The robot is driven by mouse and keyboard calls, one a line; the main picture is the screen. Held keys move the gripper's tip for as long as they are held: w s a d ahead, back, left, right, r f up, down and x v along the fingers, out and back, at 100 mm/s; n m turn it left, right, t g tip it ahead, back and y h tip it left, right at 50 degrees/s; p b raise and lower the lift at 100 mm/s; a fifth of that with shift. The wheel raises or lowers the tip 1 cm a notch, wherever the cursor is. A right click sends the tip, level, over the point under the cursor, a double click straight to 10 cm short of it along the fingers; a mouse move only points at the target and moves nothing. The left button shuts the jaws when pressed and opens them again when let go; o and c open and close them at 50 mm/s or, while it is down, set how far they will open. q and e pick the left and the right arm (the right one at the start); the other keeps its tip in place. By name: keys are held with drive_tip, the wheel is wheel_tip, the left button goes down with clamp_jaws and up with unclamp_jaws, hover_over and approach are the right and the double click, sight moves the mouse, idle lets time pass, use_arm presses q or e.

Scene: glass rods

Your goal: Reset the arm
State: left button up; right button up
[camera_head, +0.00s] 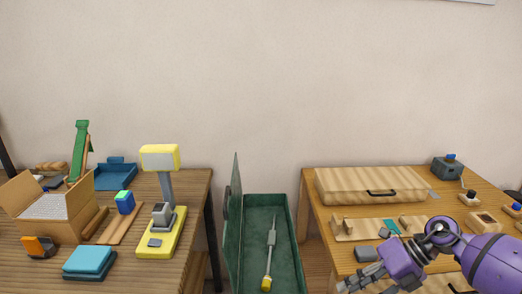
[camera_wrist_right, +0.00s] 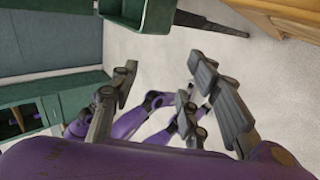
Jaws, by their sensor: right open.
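My right arm is purple and comes in from the lower right in the head view. Its grey gripper (camera_head: 358,281) is over the front left part of the right table, near the bottom edge of the picture. In the right wrist view the gripper's (camera_wrist_right: 168,78) grey fingers are spread apart with nothing between them, and the pale floor shows beyond. Purple links of my own body show below the fingers there. My left gripper does not show in the head view.
The right table holds a wooden case (camera_head: 350,186) and small blocks. An open green box (camera_head: 285,235) with a yellow-handled tool (camera_head: 269,262) stands between the tables. The left table holds a cardboard box (camera_head: 28,203), a yellow stand (camera_head: 160,240) and a blue block stack (camera_head: 90,259).

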drive_tip(key=s+a+f+m+t+y+p, duration=0.1)
drive_tip(key=s+a+m+t+y, duration=0.2)
drive_tip(key=a+m+t, duration=0.25)
drive_tip(key=s+a+f+m+t+y+p, duration=0.1)
drive_tip(key=s+a+f+m+t+y, duration=0.1)
drive_tip(key=a+m+t, duration=0.4)
drive_tip(key=s+d+f+m+t+h+p, duration=0.1)
drive_tip(key=s+d+f+m+h, duration=0.4)
drive_tip(key=m, duration=0.4)
drive_tip(key=s+d+f+m+t+h, duration=0.1)
drive_tip(key=s+d+f+m+h, duration=0.1)
drive_tip(key=s+f+m+h, duration=0.55)
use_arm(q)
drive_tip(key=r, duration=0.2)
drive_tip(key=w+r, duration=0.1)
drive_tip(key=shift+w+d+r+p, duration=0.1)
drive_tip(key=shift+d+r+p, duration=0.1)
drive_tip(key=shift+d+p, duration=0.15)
use_arm(e)
drive_tip(key=s+d+f+m+g+h, duration=0.1)
drive_tip(key=s+f+m+g, duration=0.3)
drive_tip(key=s+m, duration=0.4)
drive_tip(key=s+f, duration=0.1)
drive_tip(key=s, duration=0.3)
drive_tip(key=shift+s+d+f+g, duration=0.15)
drive_tip(key=shift+s+g, duration=0.05)
drive_tip(key=shift+g, duration=0.15)
